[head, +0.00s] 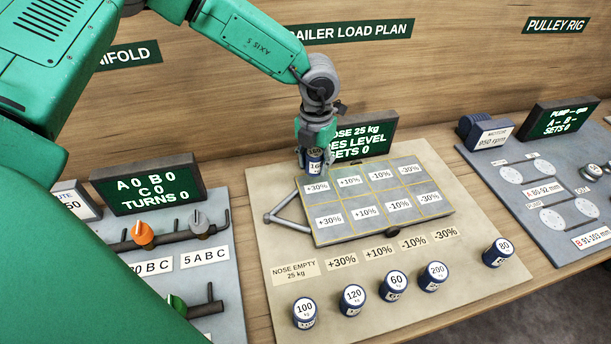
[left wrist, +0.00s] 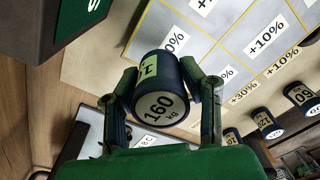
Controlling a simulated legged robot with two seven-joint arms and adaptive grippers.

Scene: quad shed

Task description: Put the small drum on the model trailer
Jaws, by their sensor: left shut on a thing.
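My left gripper (head: 316,160) points down over the back left corner of the model trailer (head: 375,236). It is shut on a small dark blue drum (head: 314,167) with a pale label. In the left wrist view the drum (left wrist: 160,103) reads 160 kg and sits between both fingers. The trailer is a grey flat bed with yellow lines marking cells labelled +30%, +10%, -10% and -30%. No drum stands on the visible cells. I cannot tell whether the held drum touches the bed. My right gripper is not in view.
Drums marked 100 (head: 305,312), 120 (head: 353,299), 60 (head: 393,286), 200 (head: 433,276) and 80 (head: 497,252) stand along the board's front. A dark display (head: 362,135) stands behind the trailer. A valve panel (head: 205,290) lies left, a pulley panel (head: 535,205) right.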

